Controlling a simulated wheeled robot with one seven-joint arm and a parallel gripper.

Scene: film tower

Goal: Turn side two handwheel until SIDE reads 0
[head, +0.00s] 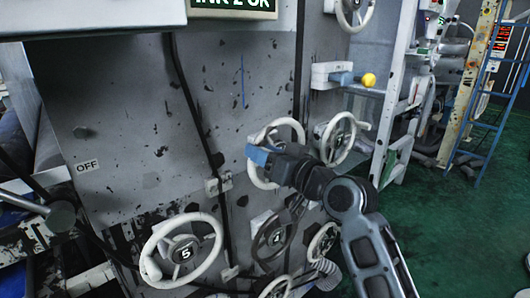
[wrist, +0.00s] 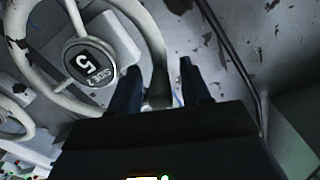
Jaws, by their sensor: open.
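In the head view my gripper (head: 257,155) is at the left rim of a white handwheel (head: 291,123) on the grey panel. My gripper (wrist: 157,78) is open there, with one dark finger on each side of a stretch of pale rim. I cannot tell whether the fingers touch it. My gripper hides part of the wheel in the head view. I see no SIDE reading that I can make out.
Another white handwheel (head: 157,240) marked 5 stands lower left, and a dark-rimmed one (head: 262,255) marked 4 is below my gripper. A further white wheel (head: 323,145) is close on the right. Green floor (head: 435,220) is open at right.

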